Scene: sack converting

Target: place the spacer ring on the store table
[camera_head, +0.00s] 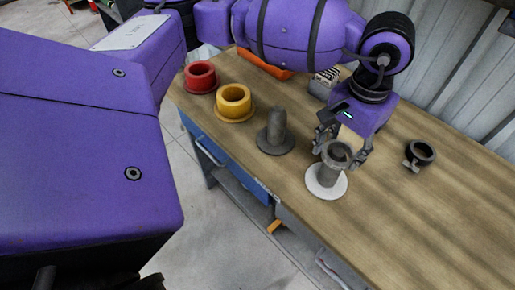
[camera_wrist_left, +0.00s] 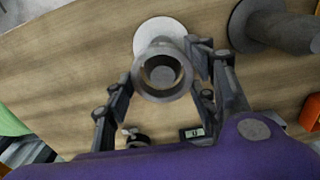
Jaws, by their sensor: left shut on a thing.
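The spacer ring (camera_head: 337,152), a grey hollow collar, is between the fingers of my left gripper (camera_head: 342,152). The gripper is shut on it. It sits at the top of a grey upright post (camera_head: 328,176) on a round white base (camera_head: 320,190) on the wooden table (camera_head: 400,225). In the left wrist view the ring (camera_wrist_left: 145,88) shows from above between the fingertips (camera_wrist_left: 165,78), with a grey round surface inside its bore. The white base (camera_wrist_left: 155,30) lies beyond it. I cannot tell how far the ring is around the post. My right gripper is not in view.
A dark grey peg on a round base (camera_head: 277,130) stands left of the held ring, then a yellow flanged cup (camera_head: 234,101) and a red one (camera_head: 200,76). A black clamp collar (camera_head: 420,154) lies to the right. The table's front right is bare. A corrugated wall (camera_head: 440,70) stands behind.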

